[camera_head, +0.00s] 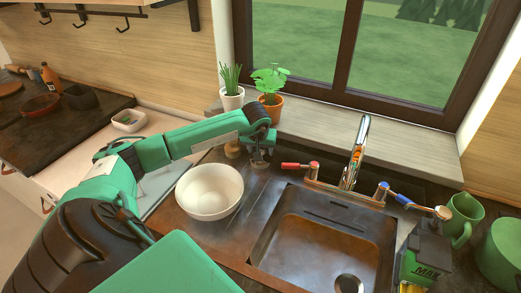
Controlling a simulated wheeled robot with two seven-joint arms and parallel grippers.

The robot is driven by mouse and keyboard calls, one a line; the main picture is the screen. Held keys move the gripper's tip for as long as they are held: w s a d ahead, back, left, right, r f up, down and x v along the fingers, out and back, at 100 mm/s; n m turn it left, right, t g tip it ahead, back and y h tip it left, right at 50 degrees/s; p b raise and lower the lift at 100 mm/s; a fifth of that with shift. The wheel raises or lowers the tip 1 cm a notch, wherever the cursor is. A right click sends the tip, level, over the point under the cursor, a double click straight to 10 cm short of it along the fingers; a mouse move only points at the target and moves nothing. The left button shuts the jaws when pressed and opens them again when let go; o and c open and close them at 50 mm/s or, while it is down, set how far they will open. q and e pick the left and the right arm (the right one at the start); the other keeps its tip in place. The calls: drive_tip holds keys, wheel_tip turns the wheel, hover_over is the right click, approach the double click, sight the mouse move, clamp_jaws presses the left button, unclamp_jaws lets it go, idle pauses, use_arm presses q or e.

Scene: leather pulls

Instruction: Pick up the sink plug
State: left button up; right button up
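My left arm reaches in from the left, over the counter beside the sink. My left gripper (259,155) is at its end, behind the white bowl and left of the red tap handle. Its fingers are small and dark here, and I cannot tell whether they are open or shut. A small grey piece (259,164) shows just below the gripper; it may be the sink plug, but this is not clear. A round dark drain or plug (348,284) shows at the bottom of the sink, cut by the lower edge. My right gripper is not in view.
A white bowl (209,191) stands left of the metal sink (320,238). The tap (355,153) has red (297,166) and blue (396,195) handles. A small brown round object (232,149) is left of the gripper. Two potted plants (270,98) stand on the sill behind.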

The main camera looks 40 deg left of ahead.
use_arm(q)
drive_tip(key=c, duration=1.1)
drive_tip(key=shift+o, duration=0.2)
drive_tip(key=shift+r, duration=0.1)
